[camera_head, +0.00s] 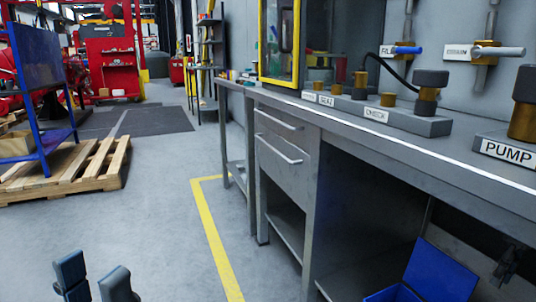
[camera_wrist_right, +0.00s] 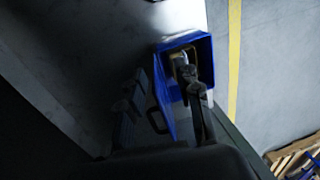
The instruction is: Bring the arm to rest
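My left gripper (camera_head: 95,277) shows at the bottom left of the head view. Its two fingers stand apart with nothing between them, above the bare floor. My right gripper (camera_head: 507,264) is a dark shape under the workbench at the lower right, partly cut by the frame edge. In the right wrist view its two fingers (camera_wrist_right: 160,86) are apart and I see nothing held between them. A blue box (camera_head: 443,272) lies below the bench, left of the right gripper. In the right wrist view the box (camera_wrist_right: 208,48) is behind one finger, with a pale item inside it.
The grey workbench (camera_head: 400,150) with drawers runs along the right. On it are the pump block (camera_head: 505,149), check block (camera_head: 385,118) and a yellow-framed cabinet (camera_head: 264,45). Pipe valves (camera_head: 487,52) are on the wall. A wooden pallet (camera_head: 75,172) is at left. The middle floor is clear.

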